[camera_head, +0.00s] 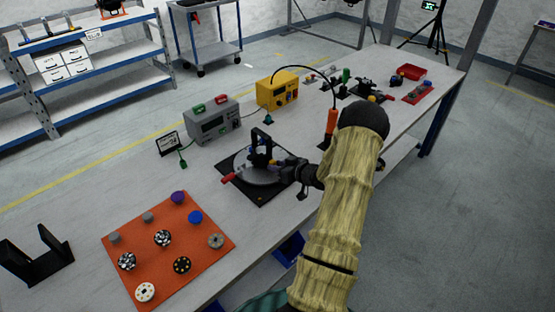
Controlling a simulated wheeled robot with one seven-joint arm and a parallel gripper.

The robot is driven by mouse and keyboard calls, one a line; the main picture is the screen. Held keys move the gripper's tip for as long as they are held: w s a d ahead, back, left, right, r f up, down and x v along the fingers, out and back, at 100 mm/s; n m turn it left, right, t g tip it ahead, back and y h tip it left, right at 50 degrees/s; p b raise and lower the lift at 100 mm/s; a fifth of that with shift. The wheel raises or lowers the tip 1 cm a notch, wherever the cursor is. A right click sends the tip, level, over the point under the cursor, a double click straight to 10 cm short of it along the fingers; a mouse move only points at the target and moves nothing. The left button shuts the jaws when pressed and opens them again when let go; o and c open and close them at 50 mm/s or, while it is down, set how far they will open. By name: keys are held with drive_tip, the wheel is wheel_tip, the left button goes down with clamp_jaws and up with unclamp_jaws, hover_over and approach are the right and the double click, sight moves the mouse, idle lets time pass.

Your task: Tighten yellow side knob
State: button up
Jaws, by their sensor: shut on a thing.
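A small black fixture (261,149) with an upright yoke stands on a round grey plate (246,174), which sits on a black square base (258,193) on the workbench. A red handle (228,178) sticks out at the left of the plate. My gripper (284,164) comes in from the right at the fixture's side and is shut on the small side knob there. The knob is mostly hidden by the fingers, and its yellow colour is hard to make out at this size. My arm in its tan sleeve covers the bench to the right.
An orange mat (205,240) with several knobs and discs lies at the front left, beside a black bracket (38,258). A grey power unit (214,124) and a yellow box (278,90) stand behind the fixture. A red tray (411,72) is at the far end.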

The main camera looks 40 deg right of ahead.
drive_tip(key=shift+d+m+y+p, duration=0.2)
drive_tip(key=shift+m+y+p, duration=0.6)
drive_tip(key=shift+m+p, duration=0.35)
drive_tip(key=o, duration=1)
drive_tip(key=shift+s, duration=0.15)
drive_tip(key=b+v, duration=0.1)
drive_tip(key=v, duration=1.6)
drive_tip(key=shift+s+b, duration=0.1)
drive_tip(key=shift+b, duration=0.25)
